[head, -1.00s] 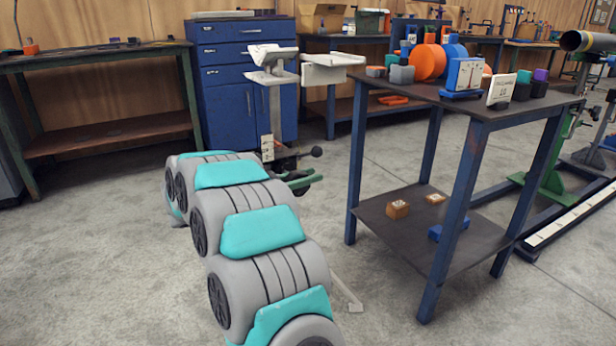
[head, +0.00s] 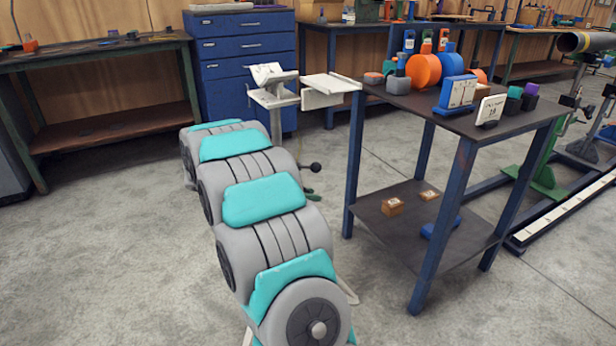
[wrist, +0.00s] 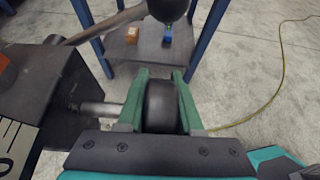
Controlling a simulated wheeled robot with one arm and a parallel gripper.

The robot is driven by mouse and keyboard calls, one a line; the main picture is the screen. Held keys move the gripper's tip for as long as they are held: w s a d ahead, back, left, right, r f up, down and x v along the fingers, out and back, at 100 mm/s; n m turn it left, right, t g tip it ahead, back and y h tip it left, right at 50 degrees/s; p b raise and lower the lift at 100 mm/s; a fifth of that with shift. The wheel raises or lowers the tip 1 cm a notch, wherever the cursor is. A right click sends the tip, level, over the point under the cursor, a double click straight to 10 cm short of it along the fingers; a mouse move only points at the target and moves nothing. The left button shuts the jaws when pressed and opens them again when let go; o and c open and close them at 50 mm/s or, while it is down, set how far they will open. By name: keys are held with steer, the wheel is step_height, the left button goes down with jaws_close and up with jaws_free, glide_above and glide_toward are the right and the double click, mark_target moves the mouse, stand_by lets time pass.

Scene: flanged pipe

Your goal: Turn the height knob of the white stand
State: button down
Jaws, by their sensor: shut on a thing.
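The white stand (head: 276,124) is in the head view behind my arm, with its lower part hidden. A black ball-ended lever (head: 316,167) sticks out to its right. In the wrist view, the black round knob (wrist: 162,106) sits between the two green fingers of my gripper (wrist: 162,100), which is shut on it. A metal shaft (wrist: 97,109) runs from the knob left to the dark block (wrist: 48,92) of the stand. The lever's black ball (wrist: 168,8) is beyond the fingertips. My arm mostly hides the gripper in the head view.
A blue-legged table (head: 470,125) stands close on the right, with orange and blue parts on top and small boxes on its lower shelf. A white scale (wrist: 14,145) is beside the block. A yellow cable (wrist: 268,98) lies on the floor. Open floor lies between the stand and the left bench (head: 95,55).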

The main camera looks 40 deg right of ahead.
steer(key=y, duration=0.1)
steer(key=y+p, duration=0.1)
steer(key=y, duration=0.1)
steer(key=shift+f+t, duration=0.3)
steer(key=y, duration=0.1)
steer(key=f+y, duration=0.1)
steer(key=shift+w+a+t+y, duration=0.1)
steer(key=shift+a+t+y, duration=0.1)
steer(key=shift+t+y, duration=0.15)
steer(key=y, duration=0.3)
steer(key=shift+w+a+f+t, duration=0.1)
steer(key=shift+a+f+t, duration=0.15)
steer(key=shift+a+f, duration=0.1)
steer(key=shift+a+f+y, duration=0.15)
steer(key=shift+y, duration=0.55)
steer(key=shift+a+f+y, duration=0.15)
steer(key=shift+y, duration=0.5)
steer(key=c, duration=0.6)
jaws_free()
steer(key=shift+o, duration=0.2)
steer(key=shift+r, duration=0.1)
steer(key=shift+a+r+b, duration=0.15)
steer(key=shift+r+b, duration=0.05)
steer(key=shift+r, duration=1.7)
steer(key=shift+a+r+b, duration=0.1)
steer(key=shift+r+b, duration=0.05)
steer(key=shift+r, duration=1.75)
